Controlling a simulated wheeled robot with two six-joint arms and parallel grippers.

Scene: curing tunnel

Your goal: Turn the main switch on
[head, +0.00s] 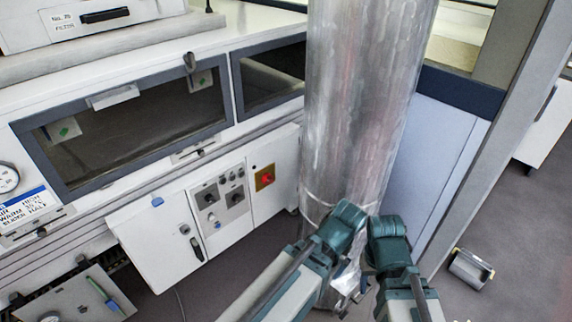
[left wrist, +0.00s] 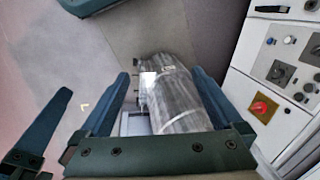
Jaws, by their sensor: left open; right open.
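The main switch (head: 265,178) is a red rotary knob on a yellow square plate, on the white cabinet front left of the metal duct. It also shows in the left wrist view (left wrist: 262,107), at the right. I cannot tell which way the knob points. My left gripper (left wrist: 159,73) is open and empty, with the duct showing beyond its fingers and the switch off to their right. In the head view my left gripper is hidden. My right gripper (head: 358,297) shows only in part, low by the duct's foot, apart from the switch; it is open.
A large shiny metal duct (head: 362,90) stands upright just right of the switch, close to my arms. A grey control panel (head: 220,199) with several knobs is left of the switch. A cabinet door (head: 158,235) has a dark handle.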

